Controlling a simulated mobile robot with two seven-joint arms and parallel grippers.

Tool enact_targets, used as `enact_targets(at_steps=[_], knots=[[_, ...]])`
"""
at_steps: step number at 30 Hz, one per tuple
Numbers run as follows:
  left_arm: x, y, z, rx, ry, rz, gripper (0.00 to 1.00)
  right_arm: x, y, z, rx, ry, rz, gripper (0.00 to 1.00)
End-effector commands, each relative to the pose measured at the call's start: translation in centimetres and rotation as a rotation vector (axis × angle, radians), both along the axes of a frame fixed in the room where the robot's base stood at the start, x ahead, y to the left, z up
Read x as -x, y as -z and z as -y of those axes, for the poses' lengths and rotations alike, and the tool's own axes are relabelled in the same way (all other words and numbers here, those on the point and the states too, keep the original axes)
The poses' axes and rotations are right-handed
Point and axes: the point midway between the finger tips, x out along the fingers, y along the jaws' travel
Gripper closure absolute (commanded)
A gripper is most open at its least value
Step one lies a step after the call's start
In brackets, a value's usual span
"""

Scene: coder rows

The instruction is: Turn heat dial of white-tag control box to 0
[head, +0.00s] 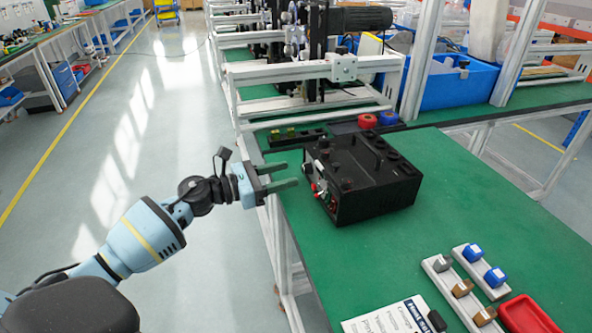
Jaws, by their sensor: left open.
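A black control box (372,185) stands on the green bench top, with several round black parts and a handle on top. Its front panel (322,188) faces left towards my gripper and carries small red, white and green parts. These are too small to read, so I cannot tell the heat dial, its setting or a white tag. My left gripper (284,176) is open and empty. Its two dark fingers point right at the panel, over the bench's left edge, with a small gap before the box. My right gripper is not in view.
The green bench (470,200) is clear right of the box. Racks with blue, brown and grey blocks (462,288), a red tray (528,315) and a printed sheet (385,320) lie at the front. Red and blue round items (368,121) and a metal frame stand behind.

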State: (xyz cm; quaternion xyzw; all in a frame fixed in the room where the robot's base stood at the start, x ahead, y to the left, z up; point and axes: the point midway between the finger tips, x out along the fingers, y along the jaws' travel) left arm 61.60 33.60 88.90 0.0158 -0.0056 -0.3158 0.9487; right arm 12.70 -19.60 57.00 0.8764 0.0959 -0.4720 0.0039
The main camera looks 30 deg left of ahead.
Motion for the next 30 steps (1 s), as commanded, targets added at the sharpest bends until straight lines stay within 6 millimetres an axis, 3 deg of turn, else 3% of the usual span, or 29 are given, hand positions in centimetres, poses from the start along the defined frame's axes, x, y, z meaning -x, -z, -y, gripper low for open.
enact_targets(at_steps=[7,19,30], knots=[[-2.5,-0.2,1.8,0.002,0.0,0.001,0.52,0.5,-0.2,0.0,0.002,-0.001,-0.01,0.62],[-3.0,0.0,2.3,0.0,0.001,-0.001,0.52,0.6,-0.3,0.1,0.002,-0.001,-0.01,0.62],[-3.0,0.0,2.3,0.0,0.001,-0.001,0.97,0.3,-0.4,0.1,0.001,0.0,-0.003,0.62]])
